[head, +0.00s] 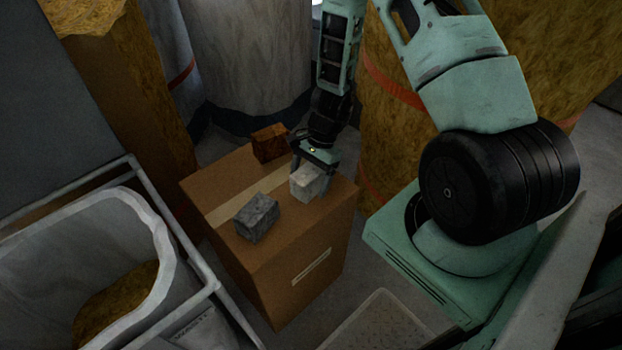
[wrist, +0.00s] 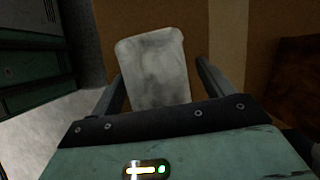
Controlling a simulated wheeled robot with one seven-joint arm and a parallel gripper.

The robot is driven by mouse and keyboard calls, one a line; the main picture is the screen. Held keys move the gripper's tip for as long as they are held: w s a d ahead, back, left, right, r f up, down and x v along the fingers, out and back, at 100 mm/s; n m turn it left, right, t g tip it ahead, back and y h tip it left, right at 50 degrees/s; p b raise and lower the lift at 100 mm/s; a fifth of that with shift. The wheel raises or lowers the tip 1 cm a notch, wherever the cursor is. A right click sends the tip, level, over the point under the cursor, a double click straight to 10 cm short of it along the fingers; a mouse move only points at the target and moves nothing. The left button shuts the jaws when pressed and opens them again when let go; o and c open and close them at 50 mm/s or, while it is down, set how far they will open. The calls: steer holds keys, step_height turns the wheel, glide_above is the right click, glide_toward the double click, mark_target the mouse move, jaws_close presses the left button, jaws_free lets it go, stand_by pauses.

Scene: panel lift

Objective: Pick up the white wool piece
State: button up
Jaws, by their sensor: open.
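The white wool piece (head: 307,183) is a pale block on top of the cardboard box (head: 300,255), near its right edge. In the wrist view the white wool piece (wrist: 154,68) lies between my two fingers. My gripper (head: 312,172) is right over it, pointing down. In the wrist view my gripper (wrist: 160,82) is open, with one finger on each side of the piece. A gap shows beside the right finger; the left finger is close to the piece, and I cannot tell whether it touches.
A grey block (head: 257,217) and a brown block (head: 270,143) also sit on the box; the brown one (wrist: 298,80) shows at the wrist view's right. A white bag in a frame (head: 150,215) stands left. Large wool rolls (head: 385,140) stand behind. A pale tray (head: 375,325) lies in front.

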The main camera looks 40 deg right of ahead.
steer(key=shift+f, duration=0.15)
steer(key=c, duration=1)
steer(key=shift+c, duration=0.2)
